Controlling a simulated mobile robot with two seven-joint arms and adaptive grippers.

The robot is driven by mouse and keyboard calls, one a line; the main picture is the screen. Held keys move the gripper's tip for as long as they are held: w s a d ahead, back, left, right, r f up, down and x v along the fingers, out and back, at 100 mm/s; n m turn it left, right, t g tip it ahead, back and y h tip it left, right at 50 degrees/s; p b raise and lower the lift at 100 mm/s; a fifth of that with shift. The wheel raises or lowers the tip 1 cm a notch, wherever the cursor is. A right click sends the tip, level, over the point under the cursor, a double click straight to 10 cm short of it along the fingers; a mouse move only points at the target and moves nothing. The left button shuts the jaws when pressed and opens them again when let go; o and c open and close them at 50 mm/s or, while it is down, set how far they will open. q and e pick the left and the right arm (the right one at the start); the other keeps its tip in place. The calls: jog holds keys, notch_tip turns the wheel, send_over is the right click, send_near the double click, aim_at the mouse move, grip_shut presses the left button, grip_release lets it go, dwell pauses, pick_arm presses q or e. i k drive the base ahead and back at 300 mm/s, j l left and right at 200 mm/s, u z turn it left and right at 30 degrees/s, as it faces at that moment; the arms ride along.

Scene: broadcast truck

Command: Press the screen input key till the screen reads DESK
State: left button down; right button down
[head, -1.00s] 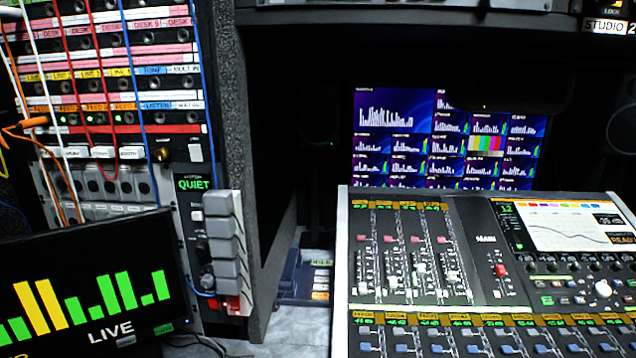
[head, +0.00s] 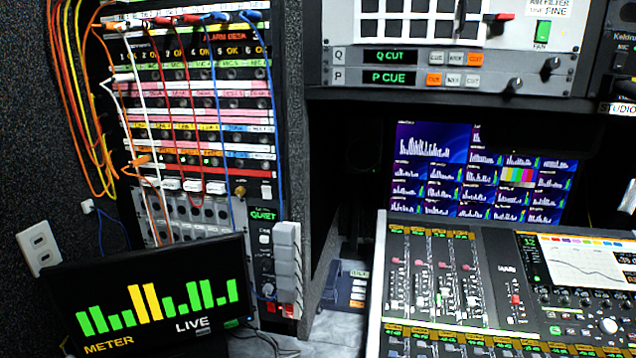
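A black screen (head: 160,290) stands at the lower left, tilted in the picture. It shows green and yellow bars, with the yellow word METER at its lower left and the white word LIVE at its lower right. A small green mark (head: 231,323) and a small pale mark (head: 203,330) show at the screen's lower right edge. They are too small to tell whether either is the input key. Neither of my grippers is in view.
A patch rack (head: 200,110) with coloured cables stands behind the screen. Grey handset-like blocks (head: 287,262) hang at its right. A mixing desk (head: 450,290) fills the lower right, below a multi-picture monitor (head: 480,170). A wall socket (head: 40,248) is at the left.

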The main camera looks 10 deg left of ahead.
aim_at(205, 331)
jog(key=l, duration=0.35)
jog(key=l+u, duration=0.4)
jog(key=k+l+u, duration=0.1)
jog(key=u, duration=0.25)
jog(key=l+u, duration=0.1)
jog(key=u, duration=1)
